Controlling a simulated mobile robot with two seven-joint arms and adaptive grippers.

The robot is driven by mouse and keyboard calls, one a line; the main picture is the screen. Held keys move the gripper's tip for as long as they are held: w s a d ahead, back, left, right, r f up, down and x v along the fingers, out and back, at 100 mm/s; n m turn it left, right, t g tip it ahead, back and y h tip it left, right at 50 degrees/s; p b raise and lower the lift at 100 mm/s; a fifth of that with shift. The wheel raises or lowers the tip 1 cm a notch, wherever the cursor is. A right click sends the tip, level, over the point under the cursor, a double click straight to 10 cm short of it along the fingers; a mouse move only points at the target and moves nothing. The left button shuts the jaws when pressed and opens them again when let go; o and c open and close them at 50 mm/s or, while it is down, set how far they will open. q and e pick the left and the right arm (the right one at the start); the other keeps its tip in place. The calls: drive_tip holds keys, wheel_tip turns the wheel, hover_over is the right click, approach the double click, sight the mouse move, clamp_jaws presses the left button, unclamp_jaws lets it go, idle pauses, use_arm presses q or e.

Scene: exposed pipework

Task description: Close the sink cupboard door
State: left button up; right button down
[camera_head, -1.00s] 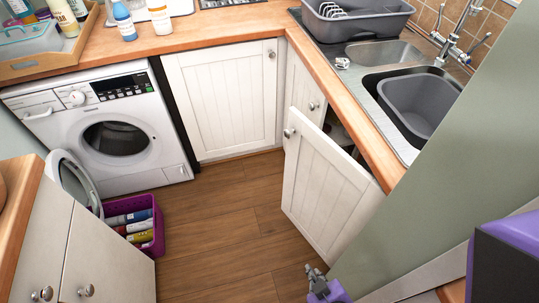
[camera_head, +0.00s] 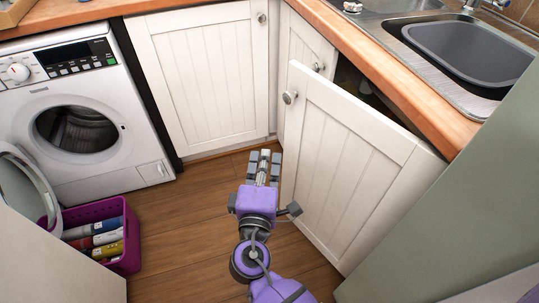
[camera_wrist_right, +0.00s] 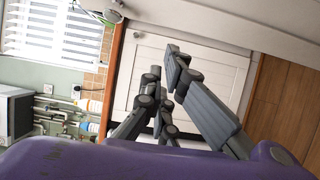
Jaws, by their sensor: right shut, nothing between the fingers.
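The sink cupboard door (camera_head: 350,165) is a white panelled door standing partly open under the sink, swung out into the room from its right side. Its round knob (camera_head: 289,97) is near the upper corner of its free left edge. A dark gap shows behind its top edge. My right gripper (camera_head: 264,160) is shut and empty, over the floor just left of the door's free edge and below the knob in the picture. Its fingers also show in the right wrist view (camera_wrist_right: 164,82), before a white cupboard front. My left gripper is out of view.
The sink (camera_head: 470,50) is set in the wooden worktop (camera_head: 400,80) above. A closed white cupboard (camera_head: 205,80) stands at the back. A washing machine (camera_head: 85,120) with its round door open and a purple basket (camera_head: 128,245) are at left. A green wall (camera_head: 440,220) is at right.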

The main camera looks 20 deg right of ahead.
drive_tip(key=w+d, duration=0.7)
drive_tip(key=w, duration=0.2)
drive_tip(key=w+d+m+g+h+b, duration=0.3)
drive_tip(key=w+d+m+h, duration=0.1)
drive_tip(key=d, duration=0.9)
drive_tip(key=shift+w+g+h, duration=0.2)
drive_tip(key=shift+g+h, duration=0.2)
drive_tip(key=shift+h, duration=0.5)
